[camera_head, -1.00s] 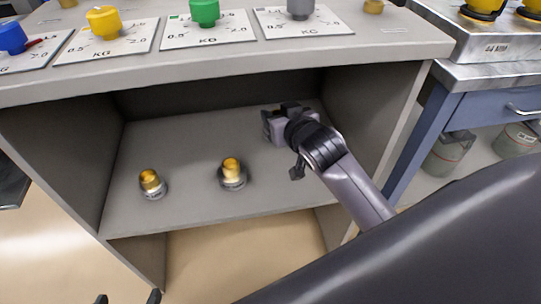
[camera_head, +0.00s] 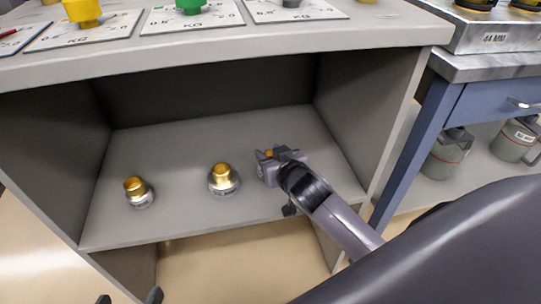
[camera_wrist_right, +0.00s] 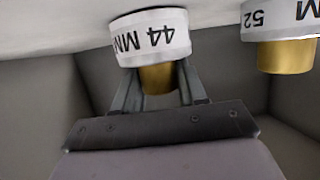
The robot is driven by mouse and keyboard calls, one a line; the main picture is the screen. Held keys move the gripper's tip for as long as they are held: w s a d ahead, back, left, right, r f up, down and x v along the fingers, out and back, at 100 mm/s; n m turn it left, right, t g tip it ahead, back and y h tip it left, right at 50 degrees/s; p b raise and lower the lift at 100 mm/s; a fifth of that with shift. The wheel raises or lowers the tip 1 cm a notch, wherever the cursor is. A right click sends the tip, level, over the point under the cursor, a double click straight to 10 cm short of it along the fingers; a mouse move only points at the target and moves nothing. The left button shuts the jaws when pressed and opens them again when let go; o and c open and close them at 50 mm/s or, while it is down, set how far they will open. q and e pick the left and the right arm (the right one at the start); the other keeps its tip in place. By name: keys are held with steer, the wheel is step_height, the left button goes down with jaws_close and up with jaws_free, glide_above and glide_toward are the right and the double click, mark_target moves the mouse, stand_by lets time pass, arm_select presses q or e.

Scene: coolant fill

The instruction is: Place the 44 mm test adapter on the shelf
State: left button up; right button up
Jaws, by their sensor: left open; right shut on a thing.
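My right gripper (camera_head: 268,165) is inside the open shelf bay, right of two standing adapters. It is shut on the brass neck of the 44 mm test adapter (camera_wrist_right: 152,38), whose white band reads "44 MM" upside down in the right wrist view. In the head view the gripper mostly hides this adapter. Its base is close to the pale shelf surface; I cannot tell whether it touches. The shelf (camera_head: 180,150) is a grey board under the bench top. My left gripper (camera_head: 129,298) shows only its two separated dark fingertips at the bottom edge, open and empty.
A brass-topped adapter (camera_head: 223,179) stands just left of the right gripper; a neighbour marked 52 (camera_wrist_right: 281,25) shows in the wrist view. Another adapter (camera_head: 138,192) stands further left. The bay's right wall (camera_head: 365,120) is near my right arm. Shelf space behind is clear.

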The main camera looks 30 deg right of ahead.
steer(key=o, duration=0.7)
steer(key=shift+f, duration=0.15)
steer(key=o, duration=0.4)
